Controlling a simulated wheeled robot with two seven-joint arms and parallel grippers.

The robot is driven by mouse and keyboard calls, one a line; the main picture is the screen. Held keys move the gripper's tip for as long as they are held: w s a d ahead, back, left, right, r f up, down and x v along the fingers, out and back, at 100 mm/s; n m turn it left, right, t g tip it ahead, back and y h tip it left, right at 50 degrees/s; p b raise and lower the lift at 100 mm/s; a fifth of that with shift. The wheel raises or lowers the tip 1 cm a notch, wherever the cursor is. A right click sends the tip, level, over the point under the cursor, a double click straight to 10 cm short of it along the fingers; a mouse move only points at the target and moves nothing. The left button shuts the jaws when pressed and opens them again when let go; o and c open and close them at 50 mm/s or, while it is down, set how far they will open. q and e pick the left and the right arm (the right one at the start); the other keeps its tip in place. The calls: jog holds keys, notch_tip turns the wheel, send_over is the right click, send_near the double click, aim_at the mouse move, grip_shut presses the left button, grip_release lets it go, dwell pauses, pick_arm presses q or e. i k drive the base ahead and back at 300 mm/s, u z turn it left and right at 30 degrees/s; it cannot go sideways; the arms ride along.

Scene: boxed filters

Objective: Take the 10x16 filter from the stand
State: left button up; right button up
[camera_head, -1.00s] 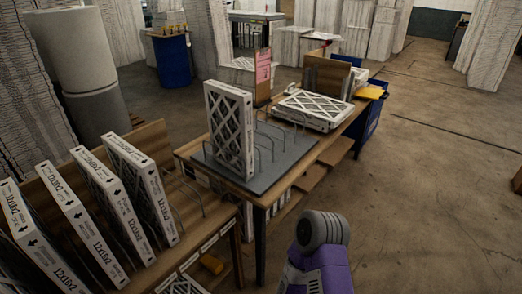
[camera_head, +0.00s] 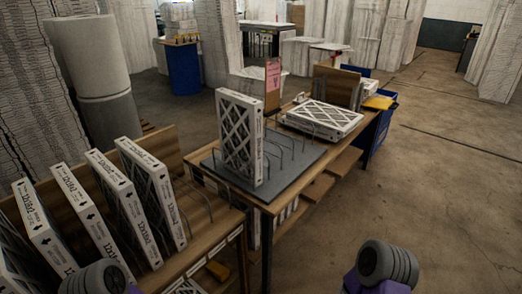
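A white-framed filter (camera_head: 240,138) with a diamond lattice stands upright in a wire stand (camera_head: 283,150) on a dark grey mat (camera_head: 287,174), on the wooden table. The size print on its edge is too small to read, so I cannot confirm it is 10x16. Several filters (camera_head: 88,218) lean in the wooden rack at the left, and the readable edges say 12x16x2. Neither of my grippers shows. Only a grey and purple part of each of my arms shows at the bottom edge, apart from the filters in the stand.
More filters (camera_head: 322,118) lie flat on the table's far end, near a brown divider and a blue bin (camera_head: 378,130). A pink sign (camera_head: 273,76) stands behind the upright filter. A wooden shelf rack (camera_head: 205,232) adjoins the table at left. The concrete floor (camera_head: 430,190) at right is clear.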

aim_at(240, 116)
jog(key=z, duration=2)
jog(key=i, duration=1.85)
jog(key=u, duration=2.5)
